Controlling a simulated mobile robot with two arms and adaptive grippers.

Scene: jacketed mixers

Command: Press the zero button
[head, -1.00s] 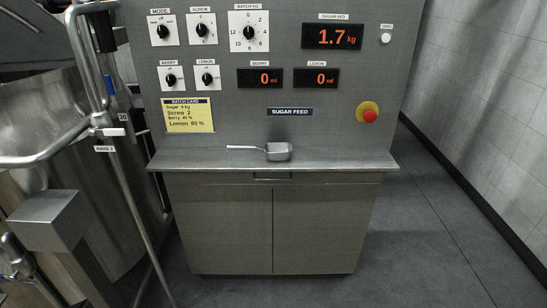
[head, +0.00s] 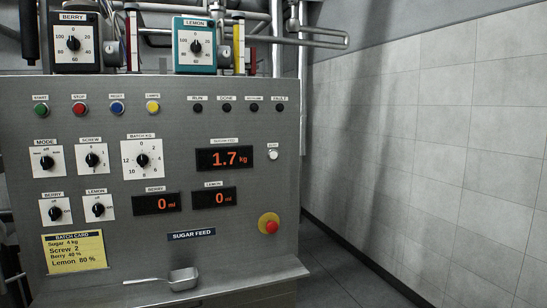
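The zero button (head: 273,155) is a small round white button with a small label above it, on the right part of the grey control panel (head: 130,222). It sits just right of the sugar feed display (head: 224,158), which reads 1.7 kg in orange. Neither of my grippers shows in the head view, so nothing of mine is seen touching the button.
A red emergency-style knob (head: 270,226) on a yellow base is below the button. A metal scoop (head: 183,279) lies on the ledge under the panel. Dials and coloured buttons fill the left side. Open floor and a tiled wall (head: 430,140) are to the right.

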